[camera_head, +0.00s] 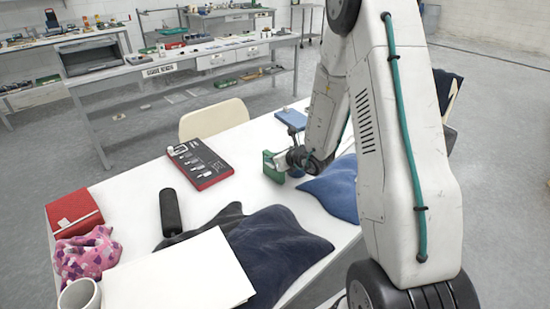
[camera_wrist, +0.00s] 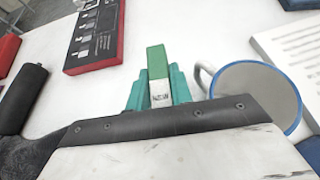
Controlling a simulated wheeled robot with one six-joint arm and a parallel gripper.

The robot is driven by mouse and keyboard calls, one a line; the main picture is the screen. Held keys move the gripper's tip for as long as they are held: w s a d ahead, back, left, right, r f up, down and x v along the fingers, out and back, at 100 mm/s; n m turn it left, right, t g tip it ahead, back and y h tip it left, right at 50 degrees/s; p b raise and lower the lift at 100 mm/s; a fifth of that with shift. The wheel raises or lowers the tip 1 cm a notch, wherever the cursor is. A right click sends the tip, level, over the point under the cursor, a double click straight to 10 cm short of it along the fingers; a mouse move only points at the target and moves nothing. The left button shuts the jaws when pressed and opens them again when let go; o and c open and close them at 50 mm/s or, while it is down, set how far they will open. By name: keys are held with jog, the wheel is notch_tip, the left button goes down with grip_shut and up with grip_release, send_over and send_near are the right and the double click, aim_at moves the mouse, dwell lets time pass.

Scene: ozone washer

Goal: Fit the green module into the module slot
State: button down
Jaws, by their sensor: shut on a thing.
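The green module (camera_wrist: 157,62) is a small upright-looking block, green with a pale lower face bearing dark marks. It shows in the wrist view between the teal fingers of my gripper (camera_wrist: 158,82), which is shut on it. In the head view my gripper (camera_head: 273,166) is over the white table's far right part, right of a red-edged black board (camera_head: 200,163). The board carries several pale shapes and also shows at the upper left of the wrist view (camera_wrist: 96,38). I cannot make out the module slot for certain. Gripper and board are apart.
A blue-rimmed mug (camera_wrist: 257,97) stands close right of my gripper. A blue cloth (camera_head: 333,189) lies nearby. A black cylinder (camera_head: 170,212), dark cloth (camera_head: 275,245), red box (camera_head: 74,212) and white panel (camera_head: 180,275) occupy the near side. Bare table lies between board and gripper.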

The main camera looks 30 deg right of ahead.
jog(key=shift+f, duration=0.15)
jog(key=c, duration=1.3)
grip_release()
jog(key=shift+o, duration=0.2)
